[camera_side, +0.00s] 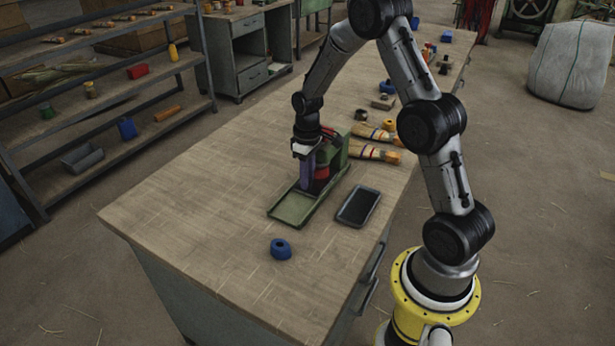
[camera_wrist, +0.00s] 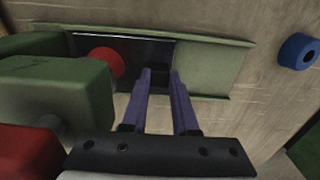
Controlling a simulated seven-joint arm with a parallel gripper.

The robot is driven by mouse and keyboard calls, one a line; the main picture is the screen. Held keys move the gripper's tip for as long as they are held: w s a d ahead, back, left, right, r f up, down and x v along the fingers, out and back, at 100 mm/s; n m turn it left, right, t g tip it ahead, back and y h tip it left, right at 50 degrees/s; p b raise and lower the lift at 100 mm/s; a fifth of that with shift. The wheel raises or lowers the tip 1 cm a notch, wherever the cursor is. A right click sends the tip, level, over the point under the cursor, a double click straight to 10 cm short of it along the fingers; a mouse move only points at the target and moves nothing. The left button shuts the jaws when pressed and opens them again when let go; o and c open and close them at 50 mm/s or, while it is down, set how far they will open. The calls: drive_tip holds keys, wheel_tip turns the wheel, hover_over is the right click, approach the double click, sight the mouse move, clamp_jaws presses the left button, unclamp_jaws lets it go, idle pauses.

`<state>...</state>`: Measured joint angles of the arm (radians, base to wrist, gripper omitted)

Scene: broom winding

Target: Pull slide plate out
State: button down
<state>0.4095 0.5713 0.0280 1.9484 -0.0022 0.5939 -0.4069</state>
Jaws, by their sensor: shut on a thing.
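The green winding machine (camera_side: 337,150) stands on the workbench, with red parts (camera_side: 321,175) beside my fingers. My gripper (camera_side: 306,188) points down over the plate's inner part. In the wrist view my two purple fingers (camera_wrist: 161,73) are close together with a small gap, their tips at the plate's inner edge. They are shut on the slide plate; the exact contact is hard to see.
A black tray (camera_side: 358,206) lies right of the plate. A blue ring (camera_side: 281,249) lies in front of it, also in the wrist view (camera_wrist: 298,51). Broom heads (camera_side: 375,153) lie behind the tray. The bench (camera_side: 190,205) is clear on the left.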

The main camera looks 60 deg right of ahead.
drive_tip(key=shift+d, duration=0.1)
idle(0.7)
drive_tip(key=a, duration=1)
drive_tip(key=shift+a, duration=0.35)
drive_tip(key=c, duration=0.7)
unclamp_jaws()
wheel_tip(320, 180, up, 14)
